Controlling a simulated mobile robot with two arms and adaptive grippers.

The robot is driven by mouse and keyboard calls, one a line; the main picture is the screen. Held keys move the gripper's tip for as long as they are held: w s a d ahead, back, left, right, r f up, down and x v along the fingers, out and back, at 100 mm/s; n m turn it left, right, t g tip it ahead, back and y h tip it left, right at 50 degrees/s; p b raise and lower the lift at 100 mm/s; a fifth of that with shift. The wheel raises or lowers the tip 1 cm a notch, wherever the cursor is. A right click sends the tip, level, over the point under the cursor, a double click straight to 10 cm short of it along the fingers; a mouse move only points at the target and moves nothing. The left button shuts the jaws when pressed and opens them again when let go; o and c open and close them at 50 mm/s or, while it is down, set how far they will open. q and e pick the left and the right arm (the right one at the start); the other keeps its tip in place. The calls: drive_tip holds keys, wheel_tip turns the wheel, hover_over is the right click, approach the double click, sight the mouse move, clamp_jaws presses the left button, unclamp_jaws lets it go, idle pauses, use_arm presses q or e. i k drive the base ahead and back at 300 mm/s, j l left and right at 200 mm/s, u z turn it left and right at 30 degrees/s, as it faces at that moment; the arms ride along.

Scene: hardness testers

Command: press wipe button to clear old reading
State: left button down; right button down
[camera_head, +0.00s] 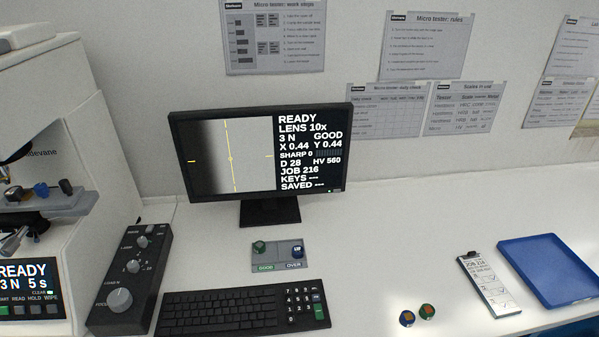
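The hardness tester (75,140) stands at the left edge, partly cut off. Its small screen (25,275) reads READY, 3 N, 5 s, with CLEAR and a small light at lower right. Below the screen is a row of labels ending in WIPE, with the wipe button (51,309) under that label at the right end. A green button (4,311) is at the left of the row. The monitor (262,151) shows READY, LENS 10x, GOOD, D 28, HV 560, JOB 216, and dashes after KEYS and SAVED. Neither of my grippers is in view.
A black control box (133,275) with knobs stands right of the tester, close to its panel. A keyboard (225,309) lies in front. A grey plate (278,266) holds green and blue pieces. Two small round pieces (427,311), a clipboard (488,283) and a blue tray (548,268) are at right.

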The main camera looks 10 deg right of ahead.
sight(51, 308)
drive_tip(key=j+u, duration=0.1)
drive_tip(key=u, duration=1.4)
